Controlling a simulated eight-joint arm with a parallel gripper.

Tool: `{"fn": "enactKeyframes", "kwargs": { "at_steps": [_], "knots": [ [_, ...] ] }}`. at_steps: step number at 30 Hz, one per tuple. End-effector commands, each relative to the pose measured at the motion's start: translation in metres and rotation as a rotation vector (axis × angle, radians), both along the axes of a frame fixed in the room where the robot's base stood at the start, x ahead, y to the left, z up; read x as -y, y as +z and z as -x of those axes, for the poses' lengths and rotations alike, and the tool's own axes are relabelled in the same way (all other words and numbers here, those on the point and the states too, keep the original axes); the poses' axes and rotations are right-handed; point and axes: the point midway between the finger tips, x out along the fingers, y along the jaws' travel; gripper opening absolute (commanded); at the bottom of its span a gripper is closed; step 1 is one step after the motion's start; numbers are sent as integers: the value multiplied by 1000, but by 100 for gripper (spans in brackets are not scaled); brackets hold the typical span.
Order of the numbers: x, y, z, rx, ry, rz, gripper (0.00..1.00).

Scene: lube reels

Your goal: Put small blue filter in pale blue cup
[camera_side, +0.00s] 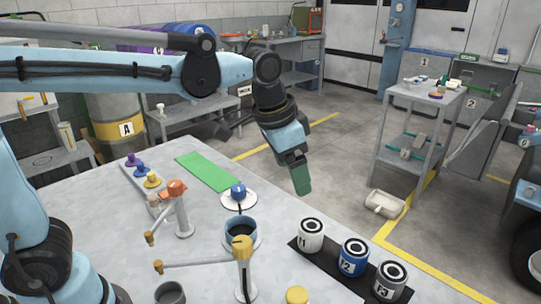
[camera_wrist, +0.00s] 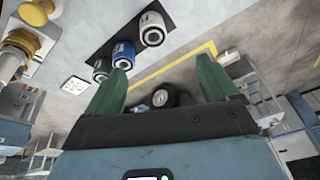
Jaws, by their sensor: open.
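The small blue filter (camera_side: 353,257), marked 2, stands upright between a white and a grey filter on a black mat; it also shows in the wrist view (camera_wrist: 123,54). The pale blue cup (camera_side: 240,243) with a dark inside stands on a white disc on the table, left of the filters. A yellow-capped arm partly covers its front. My gripper (camera_side: 302,184) hangs in the air above and behind the filters, apart from them. In the wrist view its green fingers (camera_wrist: 165,82) are spread with nothing held between them.
The white filter (camera_side: 311,235) and grey filter (camera_side: 389,279) stand close on either side of the blue one on the mat (camera_side: 330,271).

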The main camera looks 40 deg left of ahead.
Motion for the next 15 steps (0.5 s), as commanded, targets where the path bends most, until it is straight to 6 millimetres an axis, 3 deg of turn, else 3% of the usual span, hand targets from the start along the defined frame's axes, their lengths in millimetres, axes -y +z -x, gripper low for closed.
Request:
{"fn": "enactKeyframes", "kwargs": {
  "at_steps": [6,15],
  "knots": [
    [53,-7,-33,-109,-170,-52,87],
    [118,-33,-54,-236,-369,-117,87]
  ]
}}
